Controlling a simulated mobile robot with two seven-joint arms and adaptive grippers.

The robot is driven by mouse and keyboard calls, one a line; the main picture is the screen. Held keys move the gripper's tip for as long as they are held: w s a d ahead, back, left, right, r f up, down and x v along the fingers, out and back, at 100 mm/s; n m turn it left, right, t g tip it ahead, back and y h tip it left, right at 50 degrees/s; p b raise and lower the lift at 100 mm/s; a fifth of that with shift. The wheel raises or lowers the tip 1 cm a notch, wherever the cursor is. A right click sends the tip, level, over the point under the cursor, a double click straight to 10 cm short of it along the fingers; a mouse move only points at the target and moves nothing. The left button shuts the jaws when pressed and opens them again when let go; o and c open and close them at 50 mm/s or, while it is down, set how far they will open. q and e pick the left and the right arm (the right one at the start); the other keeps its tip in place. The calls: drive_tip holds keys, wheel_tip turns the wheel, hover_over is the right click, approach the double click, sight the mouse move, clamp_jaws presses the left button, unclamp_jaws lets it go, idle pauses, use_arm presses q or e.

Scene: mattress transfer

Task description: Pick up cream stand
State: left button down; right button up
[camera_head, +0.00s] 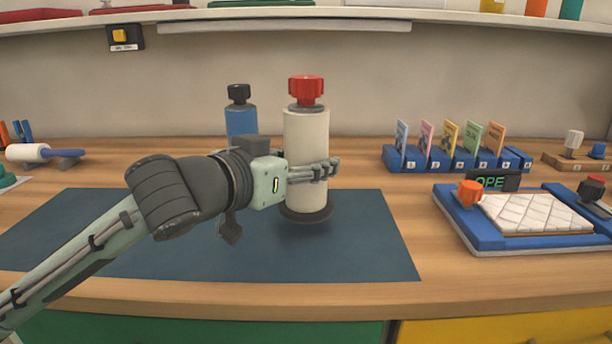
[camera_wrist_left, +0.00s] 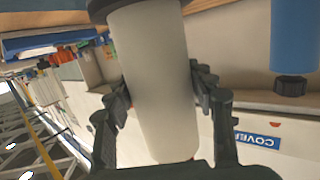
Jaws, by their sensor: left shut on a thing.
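The cream stand (camera_head: 306,130) is an upright cream cylinder with a red knob on top and a dark round base. My left gripper (camera_head: 325,170) reaches in from the left and is shut on the cylinder around its middle. A dark shadow under the base suggests it hangs a little above the dark blue mat (camera_head: 150,240). In the left wrist view, the cream cylinder (camera_wrist_left: 155,60) stands between the two dark fingers of my left gripper (camera_wrist_left: 158,92), one on each side. My right gripper is not in view.
A blue cylinder with a black knob (camera_head: 241,119) stands close behind, to the left. To the right are a blue rack (camera_head: 455,162) of coloured cards and a blue tray (camera_head: 520,243) with a quilted white pad. A white roller (camera_head: 27,152) lies far left.

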sight(306, 114)
use_arm(q)
drive_tip(key=s+a+r, duration=0.6)
drive_tip(key=a+r, duration=0.1)
drive_tip(key=a, duration=0.3)
drive_tip(key=shift+r, duration=0.15)
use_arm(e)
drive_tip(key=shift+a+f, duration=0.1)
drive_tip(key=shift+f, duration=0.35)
use_arm(q)
drive_tip(key=shift+d, duration=0.1)
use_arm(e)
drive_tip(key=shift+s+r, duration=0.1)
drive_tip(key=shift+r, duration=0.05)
use_arm(q)
drive_tip(key=shift+w+d+p, duration=0.4)
drive_tip(key=shift+w+d, duration=0.6)
drive_tip(key=shift+d, duration=0.65)
drive_tip(key=shift+w+d+p, duration=0.35)
drive_tip(key=shift+w+d, duration=0.6)
drive_tip(key=shift+d, duration=0.65)
drive_tip(key=shift+w+d+p, duration=0.4)
drive_tip(key=shift+w+d, duration=0.6)
drive_tip(key=shift+d, duration=0.65)
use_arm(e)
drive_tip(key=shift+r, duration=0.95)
use_arm(q)
drive_tip(key=shift+f+b, duration=3)
drive_tip(key=shift+f, duration=2.3)
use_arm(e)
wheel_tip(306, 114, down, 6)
